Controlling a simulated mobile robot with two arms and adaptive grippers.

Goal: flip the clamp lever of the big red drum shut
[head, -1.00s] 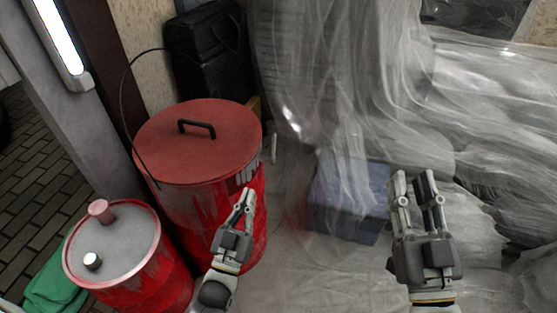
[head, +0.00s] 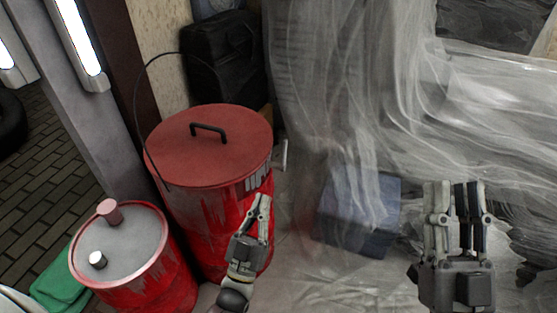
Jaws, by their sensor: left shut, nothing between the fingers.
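The big red drum (head: 190,215) stands left of centre with its red lid (head: 175,155) on and a black handle on top. A short pale grey piece, which looks like the clamp lever (head: 283,154), sticks out at the right side of the rim. My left gripper (head: 264,198) is shut and empty, in front of the drum's right side. Its fingertips are below the lever in the picture and apart from it. My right gripper (head: 455,185) is open and empty at the lower right, far from the drum.
A smaller red drum (head: 165,285) with a grey top stands at the lower left, close to the big one. A black case (head: 228,55) is behind. A blue-grey box (head: 360,215) under clear sheeting stands to the right. Sheeted floor lies between.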

